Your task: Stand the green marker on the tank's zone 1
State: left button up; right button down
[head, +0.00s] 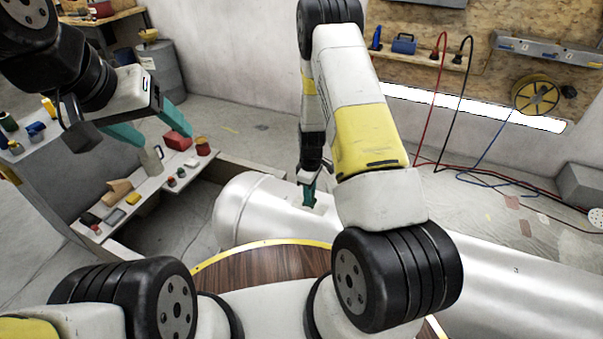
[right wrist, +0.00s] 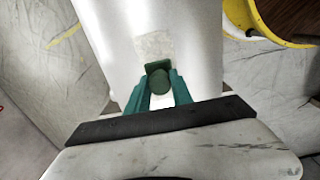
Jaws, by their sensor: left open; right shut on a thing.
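The tank (head: 480,268) is a long silver cylinder lying on its side, its rounded end near the middle of the head view. Its pale surface also fills the middle of the right wrist view (right wrist: 195,35). A faint squarish patch (right wrist: 154,44) shows on it. My right gripper (right wrist: 160,88) is shut on the dark green marker (right wrist: 158,76), just in front of that patch. I cannot tell whether the marker touches the tank. In the head view my right gripper (head: 309,196) is over the tank's near end. My left gripper (head: 165,138) is open and empty, left of the tank.
A low bench (head: 150,188) with a red box (head: 178,141), a jug and small items stands left of the tank. A round wooden top with a yellow rim (head: 262,266) is close in front. Red and black cables hang at the right wall.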

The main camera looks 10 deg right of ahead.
jog(key=shift+f, duration=0.35)
jog(key=shift+f, duration=0.15)
jog(key=c, duration=1.1)
grip_release()
